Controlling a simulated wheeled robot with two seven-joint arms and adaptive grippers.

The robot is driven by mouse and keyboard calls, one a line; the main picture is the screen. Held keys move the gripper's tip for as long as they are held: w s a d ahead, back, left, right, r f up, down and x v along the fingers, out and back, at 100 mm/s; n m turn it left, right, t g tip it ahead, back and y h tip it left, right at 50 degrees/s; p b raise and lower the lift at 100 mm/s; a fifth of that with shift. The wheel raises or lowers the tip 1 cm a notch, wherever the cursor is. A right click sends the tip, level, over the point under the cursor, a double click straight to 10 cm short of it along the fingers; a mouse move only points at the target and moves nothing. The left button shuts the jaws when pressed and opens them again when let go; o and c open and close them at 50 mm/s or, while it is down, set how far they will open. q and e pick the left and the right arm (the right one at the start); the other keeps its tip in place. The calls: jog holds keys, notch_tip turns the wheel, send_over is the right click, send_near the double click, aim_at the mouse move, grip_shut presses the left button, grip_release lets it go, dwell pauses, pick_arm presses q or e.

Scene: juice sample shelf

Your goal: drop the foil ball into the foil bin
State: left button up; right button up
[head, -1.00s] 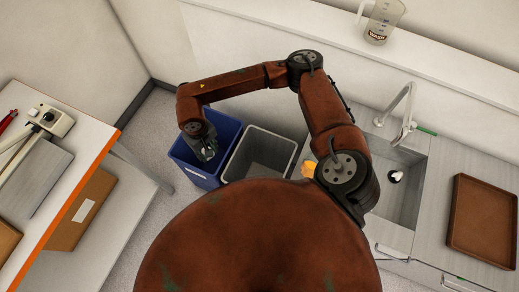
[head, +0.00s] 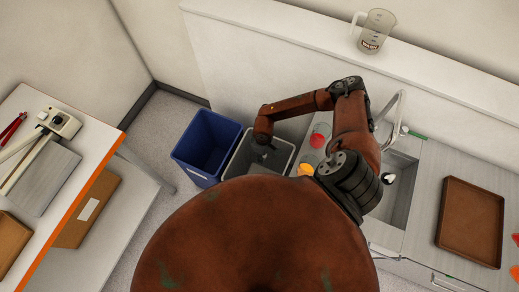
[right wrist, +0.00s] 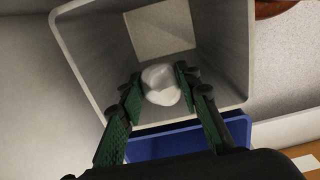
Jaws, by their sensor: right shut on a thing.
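My right gripper (head: 262,157) is over the opening of the grey bin (head: 282,150), pointing down. In the right wrist view its green-padded fingers (right wrist: 160,92) are shut on the foil ball (right wrist: 161,84), a crumpled whitish lump. Behind the ball are the inner walls and floor of the grey bin (right wrist: 90,50). The ball is too small to make out in the head view. The blue bin (head: 205,140) with a white label stands just left of the grey one, and part of it shows in the right wrist view (right wrist: 190,141). No foil label is readable on either bin. My left gripper is not in view.
The counter with a sink (head: 398,190) and tap (head: 390,105) is at right, with a brown tray (head: 470,220). A red item (head: 320,135) and an orange item (head: 305,169) are by my arm. A clear jug (head: 375,30) stands on the ledge. An orange-edged table (head: 90,150) is left.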

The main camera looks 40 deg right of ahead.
notch_tip(320, 180, down, 5)
jog(key=b, duration=0.3)
jog(key=shift+f, duration=0.15)
jog(key=o, duration=1)
notch_tip(320, 180, up, 12)
jog(key=shift+r, duration=0.1)
